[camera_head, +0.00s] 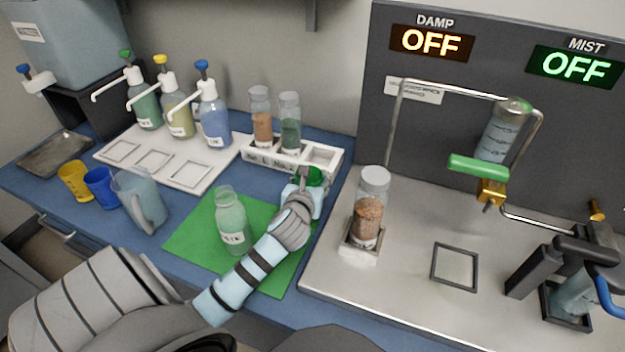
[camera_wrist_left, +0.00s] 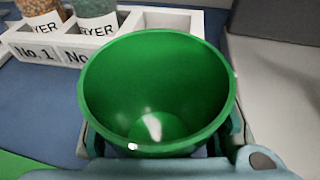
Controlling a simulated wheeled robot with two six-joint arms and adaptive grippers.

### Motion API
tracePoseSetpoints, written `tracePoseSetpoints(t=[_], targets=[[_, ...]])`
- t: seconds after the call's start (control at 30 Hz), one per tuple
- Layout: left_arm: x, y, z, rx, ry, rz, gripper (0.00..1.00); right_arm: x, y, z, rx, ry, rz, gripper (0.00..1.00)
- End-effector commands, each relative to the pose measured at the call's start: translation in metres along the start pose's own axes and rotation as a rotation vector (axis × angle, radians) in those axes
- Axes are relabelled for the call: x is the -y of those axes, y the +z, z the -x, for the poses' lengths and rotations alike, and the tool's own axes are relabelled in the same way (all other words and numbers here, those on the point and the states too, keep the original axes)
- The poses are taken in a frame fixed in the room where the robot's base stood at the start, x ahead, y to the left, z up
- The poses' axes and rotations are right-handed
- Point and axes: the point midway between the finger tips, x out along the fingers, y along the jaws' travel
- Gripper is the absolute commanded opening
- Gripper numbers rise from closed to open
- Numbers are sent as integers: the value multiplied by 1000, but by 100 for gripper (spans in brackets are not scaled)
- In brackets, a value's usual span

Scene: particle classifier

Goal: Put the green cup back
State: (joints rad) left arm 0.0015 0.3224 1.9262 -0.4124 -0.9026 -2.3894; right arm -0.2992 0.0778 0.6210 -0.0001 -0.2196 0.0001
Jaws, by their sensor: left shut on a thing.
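The green cup (camera_head: 315,176) is in my left gripper (camera_head: 304,188), beside the right end of the white jar rack. My left gripper is shut on it and hides much of it in the head view. In the left wrist view the green cup (camera_wrist_left: 158,85) fills the middle, its open mouth facing the camera. It looks empty, with bright glints inside. The fingers show at both sides of its lower part. I cannot tell whether its base touches the table. My right gripper is not in view.
A yellow cup (camera_head: 74,181), a blue cup (camera_head: 101,187) and a clear jug (camera_head: 139,199) stand at the left. A labelled bottle (camera_head: 231,221) stands on the green mat (camera_head: 185,243), next to my forearm. The jar rack (camera_head: 287,161) has an empty right slot. Pump bottles stand behind.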

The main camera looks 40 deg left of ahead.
Motion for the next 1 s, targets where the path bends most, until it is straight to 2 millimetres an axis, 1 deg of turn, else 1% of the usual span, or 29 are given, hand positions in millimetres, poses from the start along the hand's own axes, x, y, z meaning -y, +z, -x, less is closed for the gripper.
tracePoseSetpoints(t=[0.07, 0.1, 0.27, 0.57, 0.67, 0.77, 0.87, 1.0], targets=[[0, -1, 0, 0, 0, 0, 0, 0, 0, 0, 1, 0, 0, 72], [0, -1, 0, 0, 0, 1, 43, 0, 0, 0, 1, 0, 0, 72], [0, -1, 0, 0, 0, 0, 69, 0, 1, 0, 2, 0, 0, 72], [0, 0, 0, 0, 0, 0, 69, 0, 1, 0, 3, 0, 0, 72], [0, 1, 4, -1, 0, 0, 69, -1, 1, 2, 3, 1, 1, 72], [0, 2, 19, -1, -1, 0, 69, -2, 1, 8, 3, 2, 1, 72], [0, 3, 42, -3, -1, 1, 69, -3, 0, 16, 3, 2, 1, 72], [0, 3, 77, -2, -1, 3, 69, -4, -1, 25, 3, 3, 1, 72]])
